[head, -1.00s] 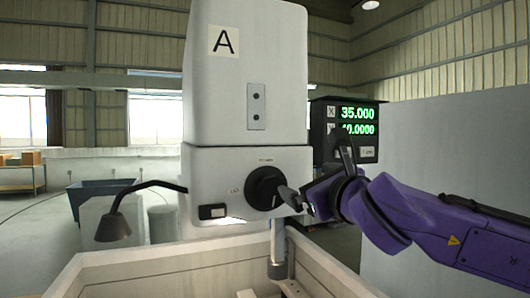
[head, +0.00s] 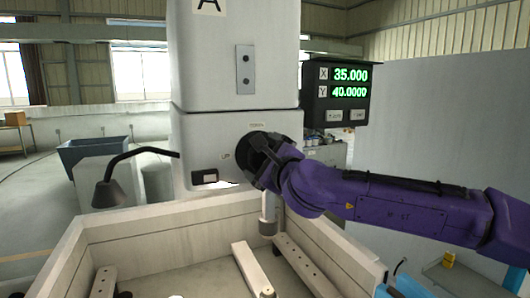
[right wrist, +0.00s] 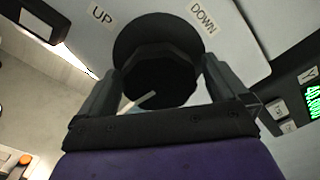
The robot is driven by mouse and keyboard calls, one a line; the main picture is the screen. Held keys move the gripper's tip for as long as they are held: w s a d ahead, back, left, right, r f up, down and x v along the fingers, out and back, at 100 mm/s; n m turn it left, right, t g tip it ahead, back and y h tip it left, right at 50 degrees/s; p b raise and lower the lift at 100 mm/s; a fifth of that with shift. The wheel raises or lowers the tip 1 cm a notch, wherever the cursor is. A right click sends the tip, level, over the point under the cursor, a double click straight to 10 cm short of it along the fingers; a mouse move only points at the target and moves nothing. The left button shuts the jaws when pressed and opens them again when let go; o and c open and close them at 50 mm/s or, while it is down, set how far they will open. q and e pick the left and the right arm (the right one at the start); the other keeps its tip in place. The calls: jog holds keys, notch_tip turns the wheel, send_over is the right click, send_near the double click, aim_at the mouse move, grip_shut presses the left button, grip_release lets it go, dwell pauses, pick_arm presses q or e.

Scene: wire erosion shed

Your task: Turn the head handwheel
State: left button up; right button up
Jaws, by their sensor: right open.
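The head handwheel (head: 257,140) is a black round knob on the front of the white machine head, mostly hidden behind my right gripper (head: 268,165) in the head view. In the right wrist view the handwheel (right wrist: 153,38) shows a wide black disc with a smaller faceted hub and a pale pointer line. My right gripper (right wrist: 160,72) is open, with one finger on each side of the hub. I cannot tell whether the fingers touch it. UP and DOWN labels flank the wheel. My left gripper is not in view.
A black lamp (head: 110,192) on a bent arm sticks out at left. Below is an open pale tank (head: 150,226) with rails inside.

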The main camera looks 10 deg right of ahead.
jog(key=shift+c, duration=0.3)
jog(key=c, duration=0.9)
jog(key=shift+f, duration=0.1)
jog(key=shift+c, duration=0.2)
jog(key=m+b, duration=0.2)
jog(key=shift+f+b, duration=0.25)
jog(key=shift+b, duration=0.05)
jog(key=m+b, duration=0.9)
jog(key=shift+a+f, duration=0.1)
jog(key=m+b, duration=0.3)
jog(key=shift+w+m, duration=0.1)
jog(key=shift+m, duration=0.2)
jog(key=shift+r+m+b, duration=0.2)
jog(key=shift+m+b, duration=0.5)
